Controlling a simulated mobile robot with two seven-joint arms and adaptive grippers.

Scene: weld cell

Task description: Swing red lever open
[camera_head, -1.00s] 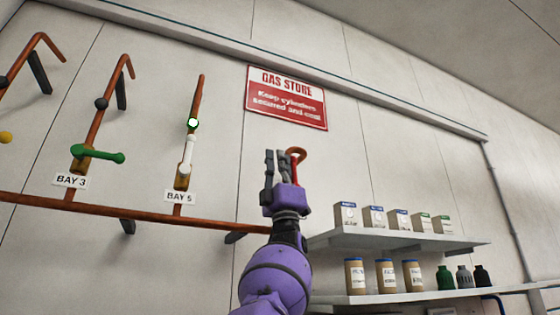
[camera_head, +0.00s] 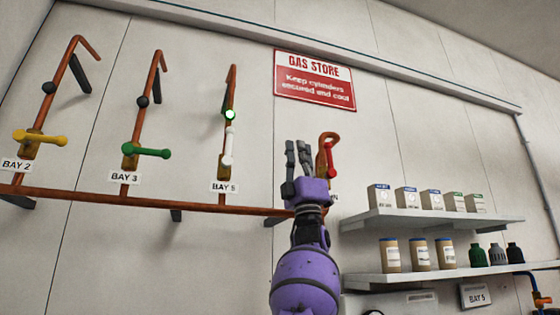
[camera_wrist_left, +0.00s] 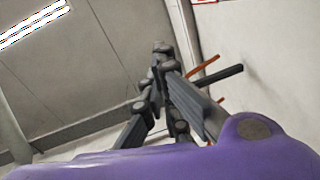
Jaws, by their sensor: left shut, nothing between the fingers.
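The red lever (camera_head: 330,160) is on a copper pipe with a bent top, to the right of the BAY 5 pipe in the head view. It stands close to upright, its lower part near my gripper's palm. My left gripper (camera_head: 299,150) points up just left of the lever, with its fingers shut and nothing between them. I cannot tell whether it touches the lever. The left wrist view shows the dark fingers (camera_wrist_left: 163,75) near a dark bar and orange pipe pieces; no red lever can be made out there. My right gripper is not in view.
To the left are a white lever (camera_head: 228,147), a green lever (camera_head: 150,152) and a yellow lever (camera_head: 42,138) along a copper rail (camera_head: 150,201). Shelves (camera_head: 440,225) with boxes and jars stand right of my arm. A red sign (camera_head: 315,80) hangs above.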

